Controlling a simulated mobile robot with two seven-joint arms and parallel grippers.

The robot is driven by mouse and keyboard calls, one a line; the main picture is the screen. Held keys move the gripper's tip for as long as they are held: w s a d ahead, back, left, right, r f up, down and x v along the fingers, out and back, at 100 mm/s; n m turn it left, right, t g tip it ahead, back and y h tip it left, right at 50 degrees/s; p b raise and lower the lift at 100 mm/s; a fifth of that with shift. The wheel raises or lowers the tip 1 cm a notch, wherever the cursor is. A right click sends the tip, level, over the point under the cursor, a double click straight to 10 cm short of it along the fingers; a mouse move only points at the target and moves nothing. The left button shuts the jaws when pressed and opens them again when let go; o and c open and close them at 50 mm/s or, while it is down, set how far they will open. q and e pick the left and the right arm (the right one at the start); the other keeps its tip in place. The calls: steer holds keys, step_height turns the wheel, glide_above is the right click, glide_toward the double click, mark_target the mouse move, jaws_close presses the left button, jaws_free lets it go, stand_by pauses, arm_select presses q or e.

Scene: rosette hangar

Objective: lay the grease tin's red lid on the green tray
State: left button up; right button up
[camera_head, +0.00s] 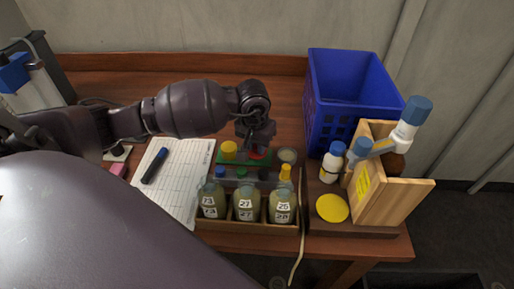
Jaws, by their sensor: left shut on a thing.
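My left gripper (256,147) reaches in from the left and is shut on the red lid (257,155), which shows only as a small red patch under the fingers. The green tray (233,161) lies just below and to the left of the lid, behind the rack of bottles. I cannot tell whether the lid touches the tray. A round grey open tin (287,155), likely the grease tin, stands to the right of the gripper. My right gripper is not in view.
A yellow round piece (229,149) sits at the tray's left. Numbered bottles (246,204) stand in a wooden rack in front. A blue crate (347,90), a white bottle (332,163) and a wooden holder (392,196) crowd the right. A written sheet (180,185) lies left.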

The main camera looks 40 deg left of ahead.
arm_select(q)
steer(key=shift+f, duration=0.9)
steer(key=shift+f, duration=0.15)
steer(key=o, duration=0.9)
